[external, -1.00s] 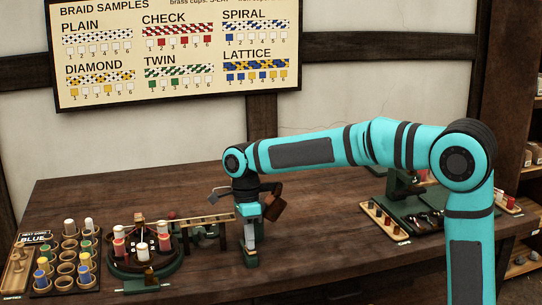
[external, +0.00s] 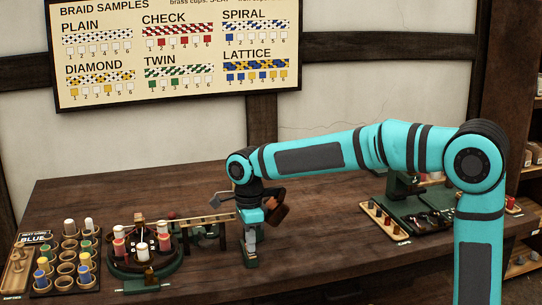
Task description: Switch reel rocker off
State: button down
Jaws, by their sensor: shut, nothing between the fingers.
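My gripper (external: 250,238) points straight down over the wooden bench, with its fingers shut and empty. It is just above a small green base (external: 251,262) at the right end of the braiding stand. A brown reel-like piece (external: 281,211) shows right of my wrist, partly hidden by it. The reel rocker cannot be made out; my gripper covers part of that end of the stand. I cannot tell whether the fingertips touch anything.
A round braiding stand (external: 118,268) with cups and bobbins is left of my gripper, joined by a wooden rail (external: 209,219). A bobbin tray (external: 53,290) lies far left. A green rack (external: 418,213) stands right. The bench between is clear.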

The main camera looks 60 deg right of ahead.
jog(key=shift+d+f, duration=0.1)
jog(key=shift+f, duration=0.3)
jog(key=shift+w+d, duration=0.5)
jog(key=shift+d, duration=0.15)
jog(key=shift+f, duration=0.1)
notch_tip(320, 180, up, 15)
jog(key=w, duration=0.1)
jog(key=shift+d, duration=0.4)
jog(key=shift+w+f, duration=0.1)
jog(key=shift+w+d+g+y, duration=0.3)
jog(key=shift+w+g+y, duration=0.05)
jog(key=shift+g+y, duration=0.15)
